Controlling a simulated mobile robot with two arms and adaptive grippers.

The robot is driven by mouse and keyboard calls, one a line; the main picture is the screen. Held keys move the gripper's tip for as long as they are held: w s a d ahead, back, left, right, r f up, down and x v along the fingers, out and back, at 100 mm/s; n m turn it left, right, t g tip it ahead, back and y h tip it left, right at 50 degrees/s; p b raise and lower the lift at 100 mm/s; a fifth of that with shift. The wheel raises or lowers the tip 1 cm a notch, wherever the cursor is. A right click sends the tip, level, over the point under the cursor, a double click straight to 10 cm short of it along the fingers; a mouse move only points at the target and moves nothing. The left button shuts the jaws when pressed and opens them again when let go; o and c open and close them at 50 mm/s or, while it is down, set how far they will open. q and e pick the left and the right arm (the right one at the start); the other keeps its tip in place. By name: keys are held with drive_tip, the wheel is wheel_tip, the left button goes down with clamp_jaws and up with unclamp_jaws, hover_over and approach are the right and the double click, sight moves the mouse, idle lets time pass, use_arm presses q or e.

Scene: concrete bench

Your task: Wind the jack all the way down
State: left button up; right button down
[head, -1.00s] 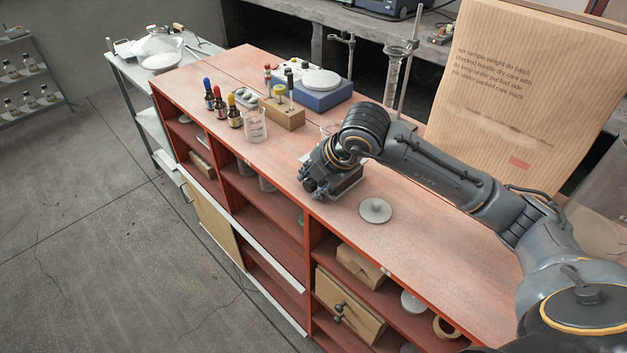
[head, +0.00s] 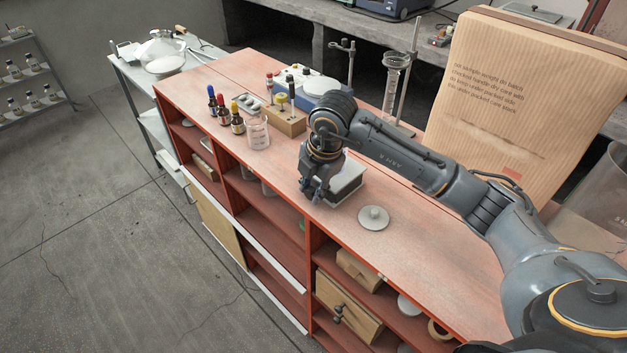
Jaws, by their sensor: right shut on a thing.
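The jack (head: 348,183) is a low grey metal block on the red bench top, near its front edge; only its right part shows past my gripper. Its plate appears close to the bench, but I cannot tell its exact height. My right gripper (head: 313,193) points down at the jack's left side and is shut, apparently on the jack's knob. The knob itself is hidden by the fingers and wrist. My left gripper is not in view.
A grey lidded disc (head: 373,217) lies right of the jack. A glass beaker (head: 258,133), dropper bottles (head: 223,110) and a wooden block (head: 285,121) stand to the left. A retort stand (head: 408,85) with a glass cylinder is behind. Bare bench top lies to the right.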

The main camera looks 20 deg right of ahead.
drive_tip(key=shift+w+a+r+g+h+p, duration=0.1)
drive_tip(key=shift+w+r+g+h+p, duration=0.2)
drive_tip(key=shift+g+p, duration=0.55)
drive_tip(key=shift+f+g+h+p, duration=0.15)
drive_tip(key=shift+g+h+p, duration=0.15)
drive_tip(key=shift+g, duration=0.55)
drive_tip(key=c, duration=1.3)
unclamp_jaws()
drive_tip(key=shift+f, duration=0.1)
drive_tip(key=shift+c, duration=0.2)
wheel_tip(320, 180, up, 12)
drive_tip(key=w, duration=0.1)
drive_tip(key=shift+a, duration=0.25)
drive_tip(key=shift+w, duration=0.1)
